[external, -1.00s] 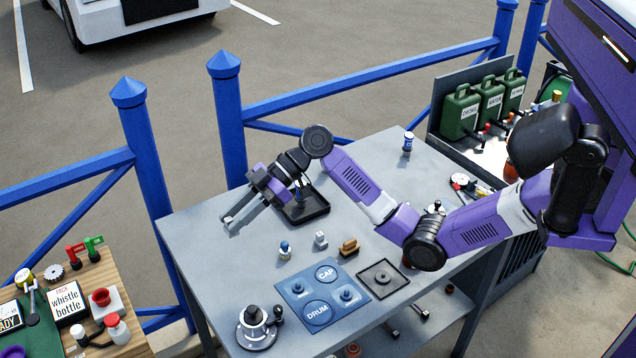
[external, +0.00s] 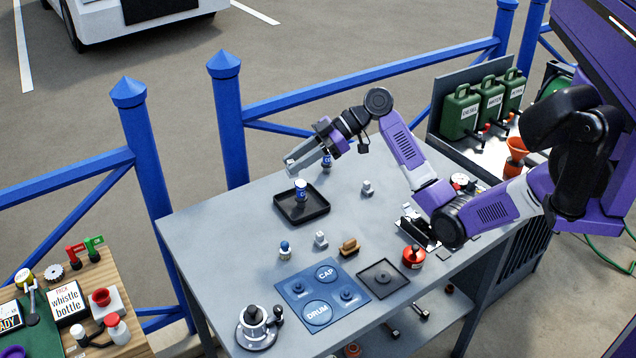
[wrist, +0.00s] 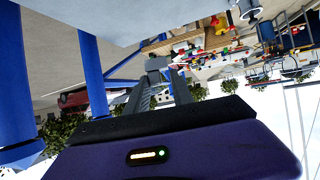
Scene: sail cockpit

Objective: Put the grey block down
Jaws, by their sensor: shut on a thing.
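My gripper (external: 296,161) is raised above the far part of the grey worktable (external: 235,235), up and behind the black tray. In the wrist view, its two fingers (wrist: 160,82) are shut on a small grey block (wrist: 157,63) at their tips. In the external view I cannot clearly tell the block from the grey fingers. The gripper is tilted, pointing left and slightly down, apart from the table.
A blue-and-white can (external: 301,190) stands in the black tray (external: 318,212). Another blue-topped piece (external: 327,163) is partly behind my gripper. Small grey pieces (external: 320,240) (external: 367,188), a brown brush (external: 349,246) and a blue board (external: 300,312) occupy the table. The left table area is clear.

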